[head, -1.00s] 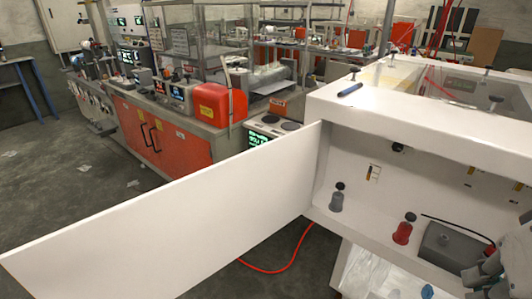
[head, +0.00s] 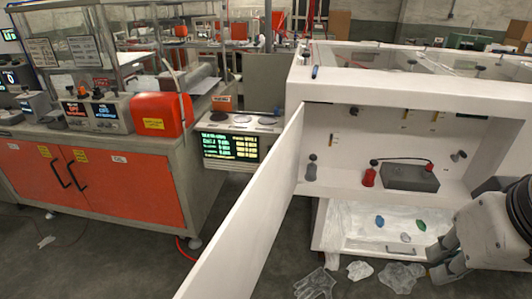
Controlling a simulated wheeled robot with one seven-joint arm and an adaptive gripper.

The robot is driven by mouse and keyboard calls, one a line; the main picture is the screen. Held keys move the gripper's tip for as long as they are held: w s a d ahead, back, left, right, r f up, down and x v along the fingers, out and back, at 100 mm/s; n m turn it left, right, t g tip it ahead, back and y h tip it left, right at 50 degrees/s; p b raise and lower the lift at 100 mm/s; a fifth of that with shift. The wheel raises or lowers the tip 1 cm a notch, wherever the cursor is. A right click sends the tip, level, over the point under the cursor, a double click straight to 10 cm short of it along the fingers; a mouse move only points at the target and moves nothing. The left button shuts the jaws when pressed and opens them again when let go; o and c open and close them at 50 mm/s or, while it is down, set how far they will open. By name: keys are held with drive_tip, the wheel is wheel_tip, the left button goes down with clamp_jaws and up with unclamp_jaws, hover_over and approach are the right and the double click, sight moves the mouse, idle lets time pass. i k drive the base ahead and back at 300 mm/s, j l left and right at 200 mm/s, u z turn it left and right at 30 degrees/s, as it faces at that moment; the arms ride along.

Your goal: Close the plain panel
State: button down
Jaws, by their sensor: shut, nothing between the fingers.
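The plain white panel (head: 252,220) is hinged at the left side of the opening of a white cabinet (head: 400,92). It stands open, swung out toward me, and its near end runs out of the bottom of the head view. My gripper (head: 440,268) is at the lower right, in front of the cabinet. It is shut and empty, clear of the panel and well to its right.
Inside the cabinet stand a grey-capped knob (head: 311,170), a red bottle (head: 369,177) and a grey box (head: 410,178). Below is an open drawer (head: 372,247) with plastic film. Crumpled film (head: 315,284) lies on the floor. An orange-fronted bench (head: 110,185) stands left.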

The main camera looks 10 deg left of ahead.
sight(231, 265)
drive_tip(key=k+j+z, duration=0.15)
drive_tip(key=j, duration=0.25)
drive_tip(key=j+z, duration=0.1)
drive_tip(key=j, duration=0.3)
drive_tip(key=k+j+z, duration=0.15)
drive_tip(key=j, duration=0.2)
drive_tip(key=k+j+z, duration=0.15)
drive_tip(key=j, duration=0.25)
drive_tip(key=j+z, duration=0.1)
drive_tip(key=j, duration=0.9)
drive_tip(key=k+j, duration=0.15)
drive_tip(key=j, duration=0.2)
drive_tip(key=k+j, duration=0.15)
drive_tip(key=j, duration=0.2)
drive_tip(key=k+j+z, duration=0.1)
drive_tip(key=j, duration=0.25)
drive_tip(key=k+j, duration=0.2)
drive_tip(key=j+z, duration=0.05)
drive_tip(key=j, duration=0.05)
